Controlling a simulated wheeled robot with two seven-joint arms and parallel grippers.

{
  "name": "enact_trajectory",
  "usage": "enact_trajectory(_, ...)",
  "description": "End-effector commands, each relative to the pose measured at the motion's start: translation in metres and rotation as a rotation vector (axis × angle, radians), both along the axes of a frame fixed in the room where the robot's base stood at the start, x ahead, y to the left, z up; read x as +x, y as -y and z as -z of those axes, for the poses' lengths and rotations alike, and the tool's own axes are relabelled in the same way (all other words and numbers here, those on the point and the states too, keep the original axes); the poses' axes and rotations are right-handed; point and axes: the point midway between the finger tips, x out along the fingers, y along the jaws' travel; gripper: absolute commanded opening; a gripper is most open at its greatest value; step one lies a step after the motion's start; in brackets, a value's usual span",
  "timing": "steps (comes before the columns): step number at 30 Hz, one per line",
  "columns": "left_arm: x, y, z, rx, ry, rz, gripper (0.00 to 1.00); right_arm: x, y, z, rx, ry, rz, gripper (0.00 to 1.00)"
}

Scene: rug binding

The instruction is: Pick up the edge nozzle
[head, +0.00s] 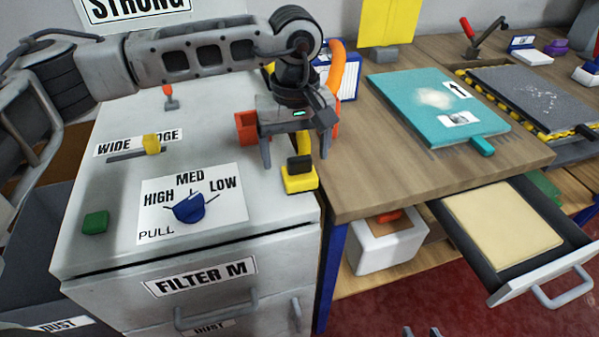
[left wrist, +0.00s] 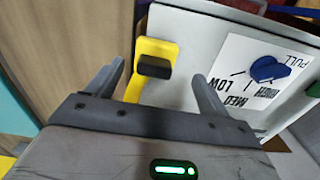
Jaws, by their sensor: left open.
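The edge nozzle, which I take to be the yellow piece with a black block (head: 299,181), sits at the right edge of the white cabinet top in the head view. In the left wrist view the nozzle (left wrist: 156,48) lies ahead, between the fingers, its yellow neck running back behind the gripper body. My left gripper (head: 294,158) is open and empty, pointing down just behind and above the nozzle; its fingers also show in the left wrist view (left wrist: 159,75). I see no contact. Two grey tips of my right gripper (head: 421,332) show apart at the bottom edge.
The cabinet top (head: 110,220) carries a blue knob (head: 189,208), a green button (head: 96,222) and a yellow slider (head: 152,144). An orange hose (head: 338,75) stands behind my left gripper. A wooden bench (head: 370,165) with a teal board (head: 410,95) adjoins at right; a drawer (head: 500,230) is open below.

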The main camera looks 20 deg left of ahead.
Motion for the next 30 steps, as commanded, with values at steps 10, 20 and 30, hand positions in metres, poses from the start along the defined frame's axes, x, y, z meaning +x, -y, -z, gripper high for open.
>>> enact_trajectory(10,0.004,0.006,0.044,-0.001,-0.001,0.000,0.80,-0.001,0.003,-0.004,-0.024,-0.006,-0.008,0.36)
enact_trajectory(20,0.004,0.005,0.048,-0.001,0.001,0.000,0.63,-0.001,0.003,-0.002,-0.027,-0.009,-0.009,0.36)
enact_trajectory(30,0.005,0.006,0.047,-0.001,0.002,0.000,0.26,0.000,0.002,-0.005,-0.023,-0.003,-0.008,0.36)
